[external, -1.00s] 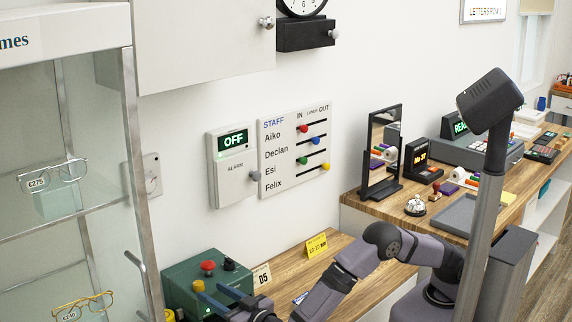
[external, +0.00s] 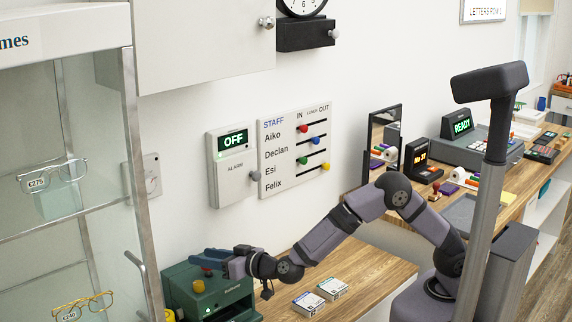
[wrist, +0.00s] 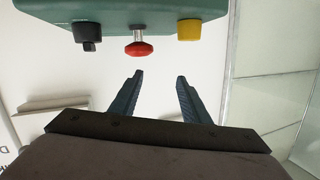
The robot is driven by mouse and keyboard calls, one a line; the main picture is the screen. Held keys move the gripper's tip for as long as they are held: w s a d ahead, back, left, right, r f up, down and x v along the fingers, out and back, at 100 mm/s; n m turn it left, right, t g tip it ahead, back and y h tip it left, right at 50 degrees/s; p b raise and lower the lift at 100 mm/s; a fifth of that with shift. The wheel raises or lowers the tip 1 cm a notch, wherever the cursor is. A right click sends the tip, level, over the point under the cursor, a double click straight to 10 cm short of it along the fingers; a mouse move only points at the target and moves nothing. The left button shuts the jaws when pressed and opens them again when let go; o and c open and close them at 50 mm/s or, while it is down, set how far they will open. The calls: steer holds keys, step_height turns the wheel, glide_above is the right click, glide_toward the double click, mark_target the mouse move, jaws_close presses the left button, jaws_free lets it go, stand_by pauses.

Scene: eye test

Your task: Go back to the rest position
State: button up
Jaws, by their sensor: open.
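My gripper (external: 203,258) is open and empty, raised above the green box (external: 222,296) on the wooden counter at the lower left. There the green box (wrist: 110,10) lies beyond the fingertips, with a black knob (wrist: 88,34), a red button (wrist: 139,48) and the yellow button (wrist: 188,29). The fingertips appear clear of these.
A glass cabinet with eyeglasses (external: 52,175) stands at the left. The alarm panel (external: 232,165), reading OFF, and the staff board (external: 296,150) are on the wall. Small boxes (external: 307,303) lie on the counter below my arm. A mirror (external: 384,140) stands behind my arm.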

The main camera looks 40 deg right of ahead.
steer(key=d+g, duration=0.1)
steer(key=d, duration=0.1)
steer(key=w+d+r+p, duration=0.1)
steer(key=d, duration=0.1)
steer(key=w+d+r+g, duration=0.1)
steer(key=d, duration=0.2)
steer(key=shift+w+d+r+n+g+y, duration=0.1)
steer(key=shift+w+r+n+g+y, duration=0.2)
steer(key=shift+n+y, duration=0.1)
steer(key=s+d+f+g+h+p, duration=0.1)
steer(key=s+d+g+p, duration=0.2)
steer(key=d, duration=0.6)
steer(key=s+d+f+g+h+p, duration=0.1)
steer(key=s+d+g, duration=0.3)
steer(key=d, duration=0.6)
steer(key=s+d+f+m+g+h, duration=0.1)
steer(key=s+d+f+g, duration=0.2)
steer(key=s+d, duration=0.6)
steer(key=s+d+f+m+g+h, duration=0.1)
steer(key=s+d+f+g+h, duration=0.1)
steer(key=s+d+f, duration=0.4)
steer(key=s+d, duration=0.3)
steer(key=s, duration=0.3)
steer(key=shift+s+d+f+g, duration=0.25)
steer(key=shift+s+f+g, duration=0.1)
steer(key=shift+g, duration=0.05)
